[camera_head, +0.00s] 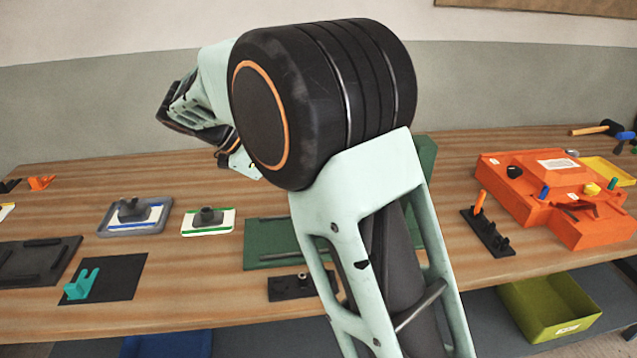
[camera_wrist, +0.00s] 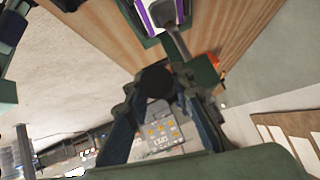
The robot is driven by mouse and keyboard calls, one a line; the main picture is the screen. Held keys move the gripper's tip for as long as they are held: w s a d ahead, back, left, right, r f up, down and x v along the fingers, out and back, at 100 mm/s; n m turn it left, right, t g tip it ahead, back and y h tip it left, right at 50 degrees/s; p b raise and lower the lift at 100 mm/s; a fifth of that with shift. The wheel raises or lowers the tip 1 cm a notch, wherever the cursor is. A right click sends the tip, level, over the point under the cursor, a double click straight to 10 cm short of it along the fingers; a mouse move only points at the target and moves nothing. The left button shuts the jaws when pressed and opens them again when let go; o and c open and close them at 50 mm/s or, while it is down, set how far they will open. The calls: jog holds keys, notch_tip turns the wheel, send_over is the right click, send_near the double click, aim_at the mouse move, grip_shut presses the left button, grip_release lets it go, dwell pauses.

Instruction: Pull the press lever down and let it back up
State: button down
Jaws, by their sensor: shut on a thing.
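My gripper (camera_wrist: 163,88) shows in the wrist view with its two dark fingers closed around a dark round knob (camera_wrist: 156,79), which looks like the end of the press lever. A grey rod (camera_wrist: 180,46) shows just above the fingertips; I cannot tell whether it belongs to the lever. In the camera_head view, my arm covers the middle of the bench and hides the gripper's grip and most of the press. A dark green plate (camera_head: 262,258), perhaps the press base, shows beside my arm. The lever's angle cannot be told.
An orange mould (camera_head: 525,200) stands at right on the wooden bench, beside a black peg block (camera_head: 486,238). Trays (camera_head: 112,232), a white card (camera_head: 190,232) and a black mat (camera_head: 122,280) lie at left. A yellow-green bin (camera_head: 510,290) is below the bench.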

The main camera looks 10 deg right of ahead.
jog(key=shift+s+a+f+h+b, duration=0.15)
jog(key=shift+f+h+b, duration=0.55)
jog(key=shift+f+b, duration=0.5)
jog(key=shift+f, duration=0.15)
jog(key=c, duration=1.7)
grip_release()
jog(key=shift+o, duration=0.2)
jog(key=shift+r, duration=0.2)
jog(key=shift+a+r, duration=0.3)
jog(key=shift+a, duration=0.05)
jog(key=v, duration=1.1)
jog(key=shift+p, duration=0.3)
jog(key=shift+f, duration=0.1)
